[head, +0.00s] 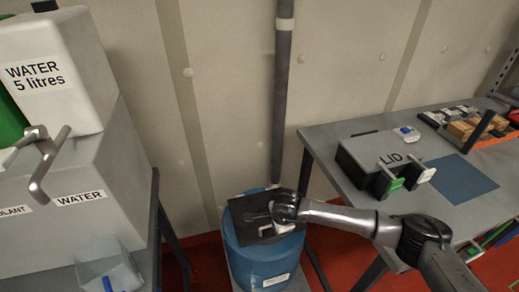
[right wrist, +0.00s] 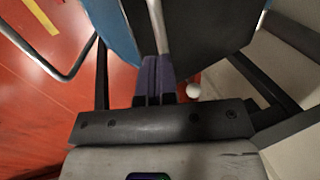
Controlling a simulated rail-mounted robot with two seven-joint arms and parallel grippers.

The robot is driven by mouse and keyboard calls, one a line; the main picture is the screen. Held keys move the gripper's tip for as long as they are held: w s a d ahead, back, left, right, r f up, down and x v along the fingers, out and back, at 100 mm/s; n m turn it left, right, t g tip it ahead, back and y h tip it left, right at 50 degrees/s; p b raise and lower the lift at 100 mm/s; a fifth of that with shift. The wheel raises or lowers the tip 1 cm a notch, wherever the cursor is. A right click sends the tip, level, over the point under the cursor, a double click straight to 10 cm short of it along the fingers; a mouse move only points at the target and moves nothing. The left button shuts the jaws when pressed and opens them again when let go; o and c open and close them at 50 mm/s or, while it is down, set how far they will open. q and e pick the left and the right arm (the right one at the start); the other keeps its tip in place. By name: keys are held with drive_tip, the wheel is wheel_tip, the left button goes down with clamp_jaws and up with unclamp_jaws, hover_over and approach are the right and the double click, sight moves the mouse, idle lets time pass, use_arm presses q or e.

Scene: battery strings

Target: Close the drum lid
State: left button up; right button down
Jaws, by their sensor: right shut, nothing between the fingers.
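My right gripper (head: 268,222) is at the panel, over the drum's top. In the right wrist view, its purple fingers (right wrist: 153,82) are shut with nothing between them, beside the dark panel (right wrist: 200,30) and a blue part of the drum (right wrist: 112,28). Contact with the panel is unclear. My left gripper is not in view.
A grey table (head: 455,215) at right holds a dark box with a lid marked LID (head: 375,152) and a blue mat (head: 460,178). Water containers (head: 75,160) with a metal tap-like part fill the left. A pipe (head: 283,90) runs down the wall behind the drum.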

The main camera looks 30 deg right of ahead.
drive_tip(key=f, duration=0.1)
drive_tip(key=s+f+b, duration=0.1)
drive_tip(key=f, duration=0.2)
drive_tip(key=shift+s+a, duration=0.15)
drive_tip(key=shift+s, duration=0.15)
drive_tip(key=shift+s+f+b, duration=0.15)
drive_tip(key=shift+f+b, duration=0.15)
drive_tip(key=shift+f, duration=0.25)
drive_tip(key=shift+s+f+b, duration=0.15)
drive_tip(key=shift+f+b, duration=0.1)
drive_tip(key=shift+f, duration=0.3)
drive_tip(key=shift+a+r, duration=0.1)
drive_tip(key=s+a+r+p, duration=0.2)
drive_tip(key=s+r+p, duration=0.3)
drive_tip(key=s, duration=0.5)
wheel_tip(320, 180, up, 2)
drive_tip(key=shift+r, duration=0.1)
